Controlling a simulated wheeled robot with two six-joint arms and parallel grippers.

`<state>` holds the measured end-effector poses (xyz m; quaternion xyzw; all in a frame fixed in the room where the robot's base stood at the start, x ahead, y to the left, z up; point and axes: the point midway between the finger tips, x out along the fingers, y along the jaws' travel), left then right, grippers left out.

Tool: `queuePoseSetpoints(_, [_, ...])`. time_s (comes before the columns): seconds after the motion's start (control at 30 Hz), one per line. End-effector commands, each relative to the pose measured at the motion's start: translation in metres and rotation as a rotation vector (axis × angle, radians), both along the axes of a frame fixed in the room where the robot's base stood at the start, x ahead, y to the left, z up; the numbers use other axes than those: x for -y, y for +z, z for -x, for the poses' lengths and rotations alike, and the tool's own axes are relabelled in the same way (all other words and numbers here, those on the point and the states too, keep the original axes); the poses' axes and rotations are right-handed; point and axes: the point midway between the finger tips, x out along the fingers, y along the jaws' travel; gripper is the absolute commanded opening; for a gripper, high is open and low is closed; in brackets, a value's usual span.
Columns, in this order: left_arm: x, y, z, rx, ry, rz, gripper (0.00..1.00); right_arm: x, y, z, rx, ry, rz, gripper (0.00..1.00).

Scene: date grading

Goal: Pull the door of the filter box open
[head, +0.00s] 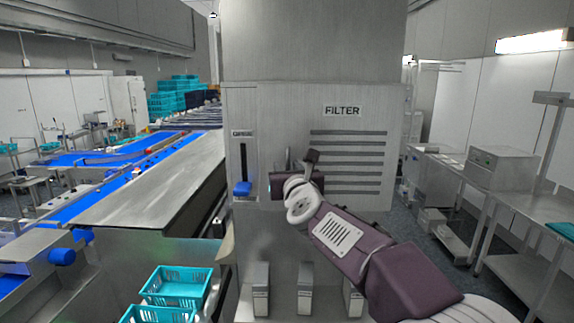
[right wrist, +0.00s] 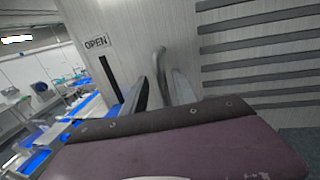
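The grey filter box (head: 265,120) stands in the middle of the head view, with a FILTER label (head: 342,111) and dark vent slots on its front. The door looks shut, though its edges are hard to make out. A curved grey handle (right wrist: 160,62) stands out from the front left of the vents. My right gripper (head: 297,165) is at this handle; it also shows in the right wrist view (right wrist: 160,88). Its two fingers are apart, one on each side of the handle. Contact with the handle cannot be made out. My left gripper is not in view.
A blue knob (head: 242,188) sits low on a dark slot under an OPEN label (head: 242,133), left of the handle. Blue conveyors (head: 120,170) and turquoise crates (head: 175,285) lie to the left. Steel tables (head: 535,210) stand at right, with a floor aisle between.

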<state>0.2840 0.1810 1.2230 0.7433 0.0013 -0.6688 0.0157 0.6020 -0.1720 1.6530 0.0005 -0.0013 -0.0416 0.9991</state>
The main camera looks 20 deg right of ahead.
Motion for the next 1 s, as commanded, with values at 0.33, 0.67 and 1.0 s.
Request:
queuePoseSetpoints(0.33, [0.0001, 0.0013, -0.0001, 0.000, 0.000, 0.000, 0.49, 0.0008, -0.0005, -0.0056, 0.000, 0.000, 0.001, 0.26])
queuePoseSetpoints(0.67, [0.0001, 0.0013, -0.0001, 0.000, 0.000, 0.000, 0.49, 0.0006, -0.0007, -0.0055, -0.001, 0.000, 0.001, 0.00])
queuePoseSetpoints(1.0, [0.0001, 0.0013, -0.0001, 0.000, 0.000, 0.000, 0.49, 0.0008, -0.0011, -0.0056, -0.001, 0.000, 0.001, 0.00])
